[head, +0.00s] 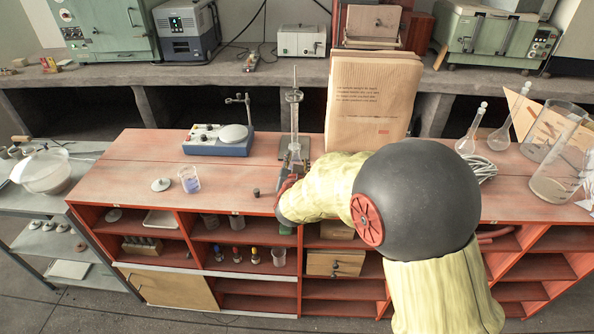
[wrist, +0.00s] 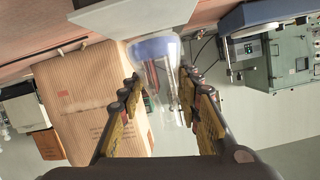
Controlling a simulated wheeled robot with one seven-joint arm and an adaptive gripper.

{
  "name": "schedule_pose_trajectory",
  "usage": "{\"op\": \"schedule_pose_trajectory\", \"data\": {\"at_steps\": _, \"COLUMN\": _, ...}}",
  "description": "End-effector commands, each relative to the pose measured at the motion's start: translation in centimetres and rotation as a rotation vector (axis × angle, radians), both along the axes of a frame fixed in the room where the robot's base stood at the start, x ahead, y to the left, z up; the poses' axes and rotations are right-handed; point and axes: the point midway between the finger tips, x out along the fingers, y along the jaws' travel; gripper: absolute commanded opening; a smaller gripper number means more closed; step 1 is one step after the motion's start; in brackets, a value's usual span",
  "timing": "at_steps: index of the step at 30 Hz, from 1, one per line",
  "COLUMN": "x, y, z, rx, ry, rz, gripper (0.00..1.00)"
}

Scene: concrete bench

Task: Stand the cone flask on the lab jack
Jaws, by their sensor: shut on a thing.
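The cone flask (wrist: 153,47) is clear glass with a blue band of liquid. In the wrist view it is between the fingers of my gripper (wrist: 164,82), which is shut on it. That view is turned over, with the bench top uppermost. A pale flat plate (wrist: 92,14), which looks like the lab jack's top, lies beside and beyond the flask's wide end. I cannot tell whether they touch.
A tall glass cylinder (head: 294,118) stands just behind my gripper. A large paper bag (head: 372,100) is to its right. A blue stirrer (head: 218,144), a beaker with blue liquid (head: 190,180) and a small dark stopper (head: 256,192) are to the left. Glassware (head: 497,138) stands at the right.

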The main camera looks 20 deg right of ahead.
Motion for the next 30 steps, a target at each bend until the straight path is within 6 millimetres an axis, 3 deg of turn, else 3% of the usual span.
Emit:
{"op": "schedule_pose_trajectory", "data": {"at_steps": 1, "x": -0.07, "y": -0.04, "z": -1.31, "rx": -0.002, "ry": 0.004, "rz": 0.001, "gripper": 0.00}}
{"op": "schedule_pose_trajectory", "data": {"at_steps": 3, "x": -0.06, "y": -0.05, "z": -2.04, "rx": 0.000, "ry": 0.003, "rz": 0.000, "gripper": 0.00}}
{"op": "schedule_pose_trajectory", "data": {"at_steps": 14, "x": -0.07, "y": -0.06, "z": -2.24, "rx": 0.000, "ry": 0.001, "rz": -0.001, "gripper": 0.00}}
{"op": "schedule_pose_trajectory", "data": {"at_steps": 15, "x": -0.07, "y": -0.06, "z": -2.19, "rx": 0.000, "ry": 0.002, "rz": -0.001, "gripper": 0.36}}
{"op": "schedule_pose_trajectory", "data": {"at_steps": 24, "x": -0.07, "y": -0.06, "z": -2.16, "rx": 0.000, "ry": 0.002, "rz": -0.001, "gripper": 0.52}}
{"op": "schedule_pose_trajectory", "data": {"at_steps": 30, "x": -0.07, "y": -0.06, "z": -2.15, "rx": 0.000, "ry": 0.002, "rz": -0.001, "gripper": 0.52}}
